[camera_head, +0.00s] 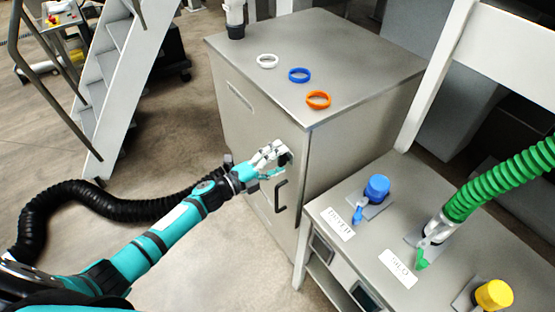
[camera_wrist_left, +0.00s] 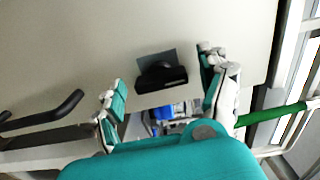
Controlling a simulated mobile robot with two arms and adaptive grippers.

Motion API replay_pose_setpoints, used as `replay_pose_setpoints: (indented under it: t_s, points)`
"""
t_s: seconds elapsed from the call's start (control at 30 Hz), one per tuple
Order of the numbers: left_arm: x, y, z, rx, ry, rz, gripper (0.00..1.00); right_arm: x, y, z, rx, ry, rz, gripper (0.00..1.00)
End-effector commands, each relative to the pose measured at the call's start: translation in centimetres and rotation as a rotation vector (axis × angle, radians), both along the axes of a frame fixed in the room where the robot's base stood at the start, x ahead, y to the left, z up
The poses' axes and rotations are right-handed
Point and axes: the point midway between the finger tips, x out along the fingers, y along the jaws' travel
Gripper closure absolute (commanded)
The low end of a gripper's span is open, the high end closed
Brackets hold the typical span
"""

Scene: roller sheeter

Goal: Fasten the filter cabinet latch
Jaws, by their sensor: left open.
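The filter cabinet (camera_head: 255,120) is a grey metal box in the middle of the head view. Its black latch (camera_wrist_left: 162,76) sits on the door face in the left wrist view, between my spread fingers and a little beyond them. In the head view the latch is mostly hidden behind my gripper. I cannot tell whether the latch is fastened. A black door handle (camera_head: 281,196) is just below my gripper; it also shows at left in the wrist view (camera_wrist_left: 45,115). My left gripper (camera_head: 270,157) is open and empty, close to the door. My right gripper is not in view.
White (camera_head: 267,61), blue (camera_head: 299,75) and orange (camera_head: 318,99) rings lie on the cabinet top. A grey bench (camera_head: 345,255) with blue and yellow caps and a green hose (camera_head: 500,180) stands at right. A black hose (camera_head: 120,208) lies on the floor behind my arm.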

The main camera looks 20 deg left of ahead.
Motion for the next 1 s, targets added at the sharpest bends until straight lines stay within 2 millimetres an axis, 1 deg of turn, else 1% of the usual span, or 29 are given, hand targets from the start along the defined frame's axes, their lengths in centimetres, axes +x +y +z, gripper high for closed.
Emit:
replay_pose_setpoints:
  t_s: [0.17,0.4,0.6,0.77,1.0]
  points:
    - [-1.9,1.5,-0.2,0.003,0.003,0.001,0.23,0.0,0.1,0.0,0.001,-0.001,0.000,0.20]
    - [-6.1,4.7,-0.2,0.004,0.003,0.000,0.23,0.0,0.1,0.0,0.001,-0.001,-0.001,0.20]
    - [-8.5,6.6,-0.1,0.001,0.003,0.000,0.23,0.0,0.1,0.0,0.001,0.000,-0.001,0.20]
    - [-9.2,7.3,-0.1,0.000,0.001,0.001,0.23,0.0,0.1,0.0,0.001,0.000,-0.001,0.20]
    - [-9.3,7.3,0.0,0.001,0.001,0.001,0.23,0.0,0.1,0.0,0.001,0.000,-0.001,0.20]
